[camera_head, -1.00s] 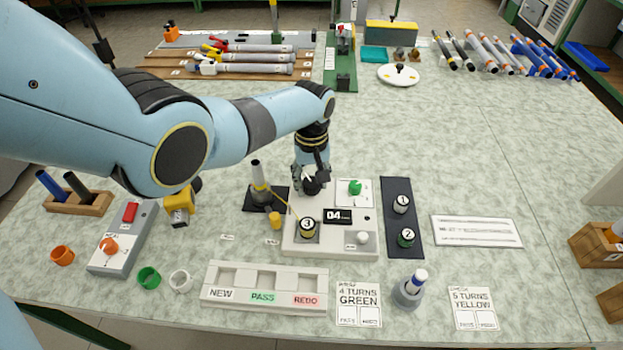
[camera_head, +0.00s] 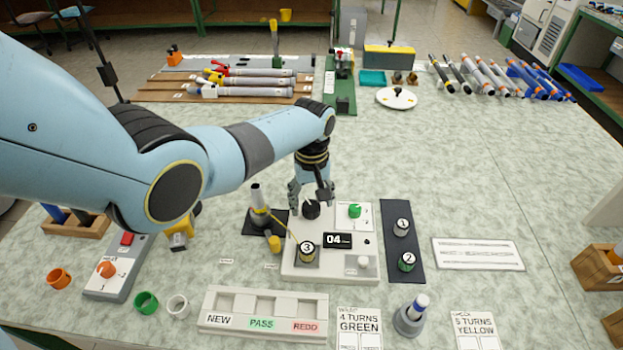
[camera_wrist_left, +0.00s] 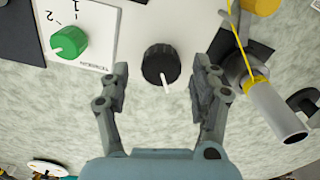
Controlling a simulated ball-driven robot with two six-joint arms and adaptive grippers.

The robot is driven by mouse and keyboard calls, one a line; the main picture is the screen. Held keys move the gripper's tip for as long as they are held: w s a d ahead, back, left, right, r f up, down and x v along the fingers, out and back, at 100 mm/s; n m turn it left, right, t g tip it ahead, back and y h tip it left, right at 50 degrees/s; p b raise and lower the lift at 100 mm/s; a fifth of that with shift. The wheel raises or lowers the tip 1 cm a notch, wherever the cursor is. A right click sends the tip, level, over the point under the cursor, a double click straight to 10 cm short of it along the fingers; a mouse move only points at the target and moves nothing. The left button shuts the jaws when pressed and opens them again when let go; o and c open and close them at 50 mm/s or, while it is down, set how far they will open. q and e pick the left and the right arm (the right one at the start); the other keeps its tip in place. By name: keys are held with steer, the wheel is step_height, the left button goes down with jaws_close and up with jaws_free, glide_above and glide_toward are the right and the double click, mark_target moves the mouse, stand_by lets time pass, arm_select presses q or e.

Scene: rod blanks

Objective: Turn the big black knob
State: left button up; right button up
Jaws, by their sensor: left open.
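The big black knob (camera_head: 311,209) sits at the back left corner of a white panel (camera_head: 363,273). In the left wrist view the black knob (camera_wrist_left: 161,65) shows a white pointer line, aimed down and slightly right in that picture. My left gripper (camera_head: 310,196) is over the back edge of the panel. In the left wrist view its fingers (camera_wrist_left: 160,82) are spread wide, one on each side of the knob, with clear gaps. It is open and holds nothing. My right gripper is not in view.
The panel carries a green knob (camera_head: 355,211), a display reading 04 (camera_head: 338,240) and a part marked 3 (camera_head: 307,250). A grey stand with a yellow band (camera_head: 258,200) is close left of the gripper. Free tabletop (camera_head: 430,150) lies behind and right.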

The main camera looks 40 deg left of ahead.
mark_target(312, 206)
arm_select(q)
step_height(312, 206, up, 11)
steer(key=shift+f, duration=0.2)
steer(key=shift+s, duration=0.1)
stand_by(0.5)
